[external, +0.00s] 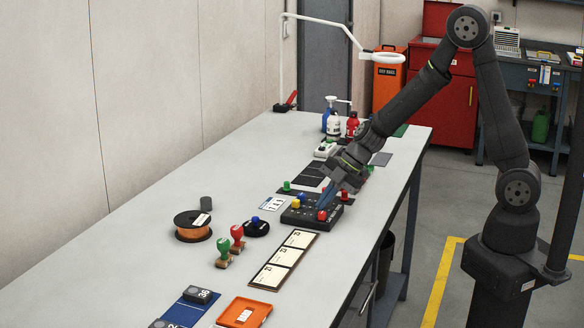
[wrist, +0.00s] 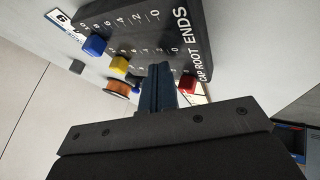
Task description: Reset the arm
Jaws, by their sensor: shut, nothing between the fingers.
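My gripper (external: 325,198) is at the end of my arm, low over the bench (external: 130,268). Its dark blue fingers also show in the wrist view (wrist: 158,80), pressed together with nothing between them. They are over or beside the black slider box (wrist: 130,20), between its yellow knob (wrist: 119,65) and red knob (wrist: 188,82). A blue knob (wrist: 94,45) sits on the third slider. The box is marked CAP, ROOT and ENDS; it also shows in the external view (external: 296,218). I cannot tell whether the fingertips touch the box.
Near the box are a framed strip of cards (external: 284,260), two stamps (external: 230,245), a wire spool (external: 193,226) and an orange tray (external: 244,312). Bottles (external: 333,125) and a lamp (external: 388,57) stand farther back. The bench's left side is mostly clear.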

